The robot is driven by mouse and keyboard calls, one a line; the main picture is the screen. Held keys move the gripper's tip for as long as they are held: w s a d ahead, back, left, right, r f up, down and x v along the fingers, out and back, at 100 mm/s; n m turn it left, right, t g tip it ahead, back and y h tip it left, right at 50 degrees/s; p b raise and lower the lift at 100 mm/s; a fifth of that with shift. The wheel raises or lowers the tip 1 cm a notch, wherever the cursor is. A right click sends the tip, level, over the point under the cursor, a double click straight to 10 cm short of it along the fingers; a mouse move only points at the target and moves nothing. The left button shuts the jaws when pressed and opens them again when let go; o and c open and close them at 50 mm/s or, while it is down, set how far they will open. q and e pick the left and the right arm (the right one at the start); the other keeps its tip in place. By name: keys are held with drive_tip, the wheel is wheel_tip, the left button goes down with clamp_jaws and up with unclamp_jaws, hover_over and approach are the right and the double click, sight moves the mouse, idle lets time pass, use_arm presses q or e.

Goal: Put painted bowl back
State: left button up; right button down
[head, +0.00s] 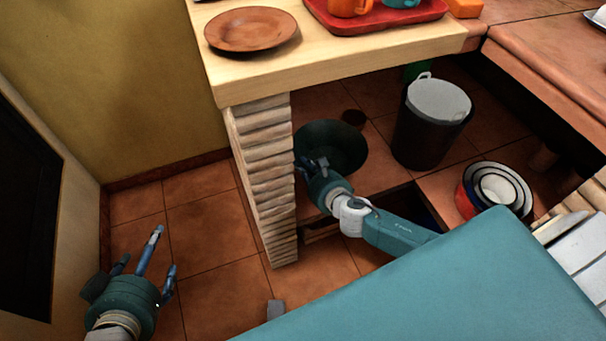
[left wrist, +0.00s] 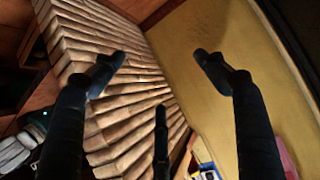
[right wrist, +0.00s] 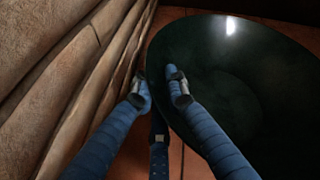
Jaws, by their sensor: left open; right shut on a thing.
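A large dark green bowl (head: 343,146), which I take for the painted bowl, is under the wooden counter, just right of the brick pillar. My right gripper (head: 312,168) is shut on its near left rim. The right wrist view shows the bowl (right wrist: 250,75) with its rim between the fingers of that gripper (right wrist: 159,88). I cannot tell whether the bowl touches the surface below. My left gripper (head: 148,256) is open and empty over the tiled floor, left of the pillar. The left wrist view shows its spread fingers (left wrist: 160,66).
The brick pillar (head: 262,170) stands close beside the right gripper. A dark bin (head: 430,130) stands right of the bowl, with stacked bowls (head: 495,190) farther right. The counter (head: 330,62) overhead carries a brown plate (head: 251,29) and a red tray (head: 375,17). Floor at left is clear.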

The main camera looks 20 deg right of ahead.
wheel_tip(320, 180, down, 3)
drive_tip(key=shift+f+b, duration=0.15)
drive_tip(key=shift+b, duration=0.95)
drive_tip(key=c, duration=1.8)
unclamp_jaws()
drive_tip(key=shift+f, duration=0.15)
use_arm(q)
drive_tip(key=w+d+r+t+h, duration=0.2)
drive_tip(key=w+r+t, duration=0.3)
drive_tip(key=r, duration=0.6)
drive_tip(key=shift+w+d+r+t, duration=0.15)
drive_tip(key=shift+d+r+t, duration=0.3)
drive_tip(key=shift+t, duration=0.15)
use_arm(e)
drive_tip(key=shift+o, duration=0.2)
